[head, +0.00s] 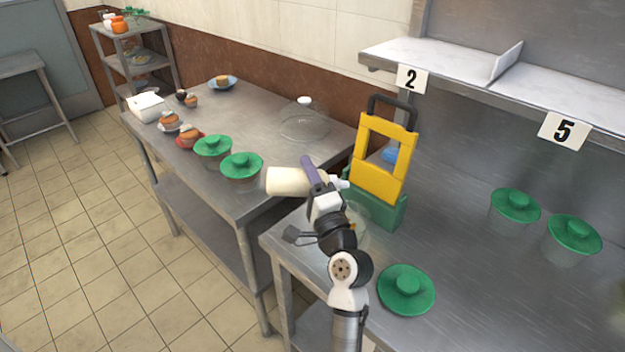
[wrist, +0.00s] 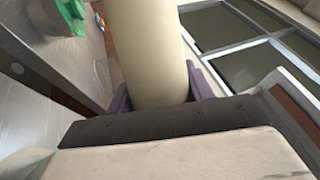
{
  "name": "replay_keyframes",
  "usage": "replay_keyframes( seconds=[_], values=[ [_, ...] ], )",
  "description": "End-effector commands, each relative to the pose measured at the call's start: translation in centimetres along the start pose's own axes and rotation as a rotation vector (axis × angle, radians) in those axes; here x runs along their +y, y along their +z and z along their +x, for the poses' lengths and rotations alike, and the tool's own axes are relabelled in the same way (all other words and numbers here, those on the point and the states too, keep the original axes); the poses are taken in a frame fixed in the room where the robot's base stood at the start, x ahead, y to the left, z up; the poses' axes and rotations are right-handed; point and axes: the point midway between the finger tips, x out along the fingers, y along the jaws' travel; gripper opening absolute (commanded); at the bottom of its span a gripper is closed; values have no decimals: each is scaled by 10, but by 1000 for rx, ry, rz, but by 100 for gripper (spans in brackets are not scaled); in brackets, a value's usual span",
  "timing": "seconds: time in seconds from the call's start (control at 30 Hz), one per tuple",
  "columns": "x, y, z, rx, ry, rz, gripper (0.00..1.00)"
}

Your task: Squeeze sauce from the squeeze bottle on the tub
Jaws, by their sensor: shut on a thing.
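The cream squeeze bottle (head: 288,181) lies sideways in my gripper (head: 312,173), above the counter's left edge. Its wide end points left, and a pale tip shows just right of the fingers. My gripper's purple fingers are shut around it. In the wrist view the bottle (wrist: 155,50) fills the space between the fingers (wrist: 160,92). A clear open tub (head: 362,218) appears to stand below and right of the gripper, mostly hidden by my arm. A loose green lid (head: 406,290) lies flat on the counter. No sauce is visible.
A yellow and green grater-like tool (head: 384,160) stands close behind the gripper. Lidded tubs (head: 515,208) stand on the right. The left table (head: 262,125) holds more lidded tubs, cupcakes and a clear dome. A shelf (head: 455,75) overhangs the back. The counter's front right is clear.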

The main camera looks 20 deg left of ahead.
Motion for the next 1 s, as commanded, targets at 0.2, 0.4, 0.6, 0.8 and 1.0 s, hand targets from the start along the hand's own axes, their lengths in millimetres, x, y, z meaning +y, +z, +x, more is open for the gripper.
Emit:
replay_keyframes(
  seconds=[0.2,0.4,0.6,0.8,1.0],
  values=[
    [-8,-12,-2,-96,119,-303,40],
    [-18,-33,-8,-189,234,-578,40],
    [-49,-47,-3,-272,334,-812,40],
    [-81,-57,4,-342,419,-1015,40],
    [-105,-68,8,-412,504,-1227,40]
  ],
)
